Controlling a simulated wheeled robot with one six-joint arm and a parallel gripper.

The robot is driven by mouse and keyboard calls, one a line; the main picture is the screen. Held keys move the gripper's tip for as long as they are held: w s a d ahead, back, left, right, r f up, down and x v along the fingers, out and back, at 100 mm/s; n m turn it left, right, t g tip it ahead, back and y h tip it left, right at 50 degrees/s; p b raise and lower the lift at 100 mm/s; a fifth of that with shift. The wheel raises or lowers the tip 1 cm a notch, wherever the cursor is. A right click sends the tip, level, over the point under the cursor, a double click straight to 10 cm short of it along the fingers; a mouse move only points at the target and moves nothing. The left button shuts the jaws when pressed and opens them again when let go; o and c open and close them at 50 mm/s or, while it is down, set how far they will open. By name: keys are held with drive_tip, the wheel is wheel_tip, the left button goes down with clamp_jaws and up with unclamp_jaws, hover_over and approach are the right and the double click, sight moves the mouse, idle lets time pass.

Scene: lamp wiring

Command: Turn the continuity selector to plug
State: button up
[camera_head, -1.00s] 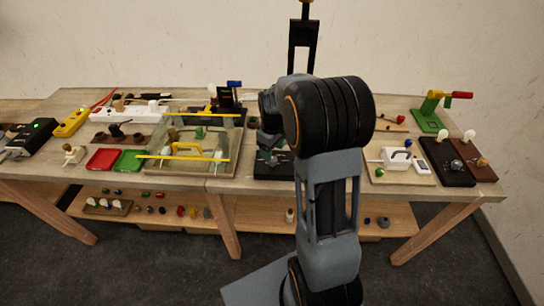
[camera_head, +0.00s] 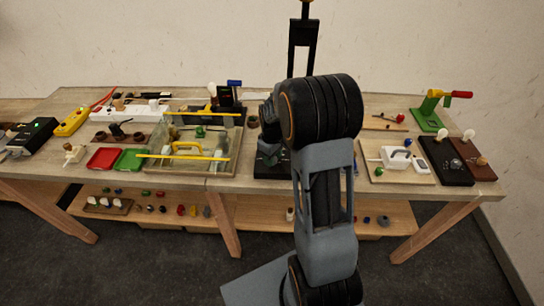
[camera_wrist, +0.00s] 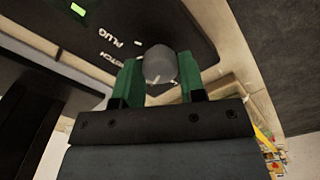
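The continuity selector is a round grey knob (camera_wrist: 160,65) on a black panel (camera_wrist: 165,20) in the wrist view. White lettering beside it reads PLUG, with a partly hidden word ending in TCH below. My gripper (camera_wrist: 161,75) has its two green fingers on either side of the knob, which fills the gap between them; they look closed on it. A thin pale mark shows on the knob's lower part, but its pointing direction is unclear. In the head view the black panel (camera_head: 263,171) is mostly hidden behind my arm, and the knob and fingertips are hidden.
A tray with yellow handles (camera_head: 185,170) stands left of the panel. A white device on a wooden board (camera_head: 396,158) lies to the right, near a green stand with a red handle (camera_head: 430,115). A green lit window (camera_wrist: 78,9) shows on the black panel.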

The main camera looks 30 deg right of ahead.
drive_tip(key=c, duration=0.4)
drive_tip(key=shift+c, duration=0.2)
drive_tip(key=shift+m, duration=0.4)
drive_tip(key=m+b, duration=0.1)
drive_tip(key=m, duration=0.2)
drive_tip(key=m+b, duration=0.1)
drive_tip(key=m, duration=0.3)
drive_tip(key=shift+m, duration=0.3)
drive_tip(key=m, duration=0.4)
drive_tip(key=shift+m+b, duration=0.3)
drive_tip(key=shift+b, duration=0.05)
drive_tip(key=m, duration=0.4)
drive_tip(key=shift+m, duration=0.3)
drive_tip(key=shift+r+m+b, duration=0.1)
drive_tip(key=shift+m+b, duration=0.2)
